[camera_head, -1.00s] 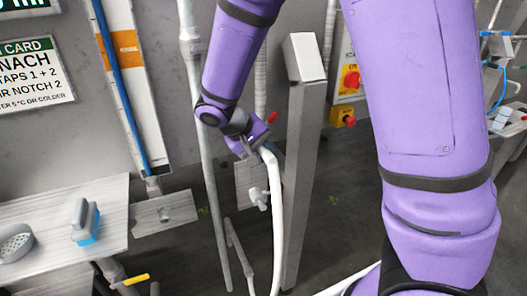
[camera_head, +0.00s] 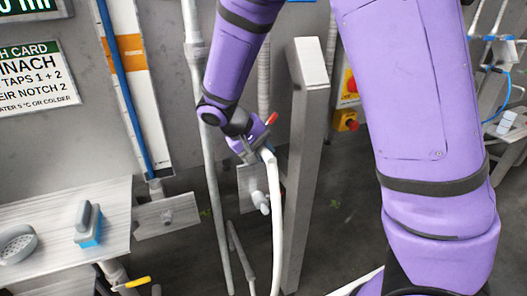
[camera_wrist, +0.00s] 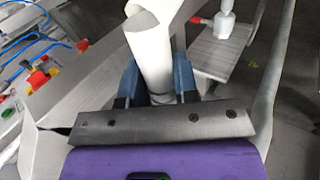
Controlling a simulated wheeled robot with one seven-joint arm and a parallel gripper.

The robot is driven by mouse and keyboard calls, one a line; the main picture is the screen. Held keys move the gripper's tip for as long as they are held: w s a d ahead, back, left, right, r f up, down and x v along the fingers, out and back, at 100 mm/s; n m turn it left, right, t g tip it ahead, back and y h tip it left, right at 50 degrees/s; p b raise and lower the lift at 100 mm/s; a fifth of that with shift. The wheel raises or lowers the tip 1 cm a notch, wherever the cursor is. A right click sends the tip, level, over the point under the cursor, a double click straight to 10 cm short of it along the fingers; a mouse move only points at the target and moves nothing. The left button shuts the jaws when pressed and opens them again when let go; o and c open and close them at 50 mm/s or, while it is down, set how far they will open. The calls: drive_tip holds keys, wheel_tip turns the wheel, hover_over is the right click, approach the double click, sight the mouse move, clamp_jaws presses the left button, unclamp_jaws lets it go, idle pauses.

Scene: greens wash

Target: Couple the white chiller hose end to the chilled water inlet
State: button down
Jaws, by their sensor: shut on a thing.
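The white hose (camera_head: 277,205) hangs down from my gripper (camera_head: 262,152) toward the floor. My gripper is shut on the hose near its upper end, beside a grey post. In the wrist view the white hose (camera_wrist: 150,50) sits between the two blue finger pads (camera_wrist: 156,84). A white fitting (camera_head: 260,201) stands out by a metal plate, just left of the hose. The wrist view shows a white fitting with a red handle (camera_wrist: 202,20) over a plate. I cannot tell for sure which fitting is the chilled water inlet. The fingers hide the gripped end.
The grey post (camera_head: 309,150) stands close to the right of my gripper. A vertical pipe (camera_head: 211,185) runs on its left. A small red handle (camera_head: 271,118) shows just above the gripper. A metal bench (camera_head: 40,215) with a blue-grey brush (camera_head: 88,224) is at left.

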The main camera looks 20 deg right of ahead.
drive_tip(key=shift+w, duration=0.9)
drive_tip(key=c, duration=0.8)
unclamp_jaws()
drive_tip(key=v, duration=1.1)
drive_tip(key=s+d+r+t+y, duration=0.1)
drive_tip(key=s+d+r+y, duration=0.4)
drive_tip(key=s+d+r, duration=0.6)
drive_tip(key=s+t, duration=0.1)
drive_tip(key=s, duration=0.3)
drive_tip(key=s+d+t+y, duration=0.1)
drive_tip(key=s, duration=0.4)
drive_tip(key=s+d+t+y, duration=0.1)
drive_tip(key=s+t, duration=0.1)
drive_tip(key=s, duration=0.3)
drive_tip(key=shift+s+d+f, duration=0.15)
drive_tip(key=shift+f, duration=0.1)
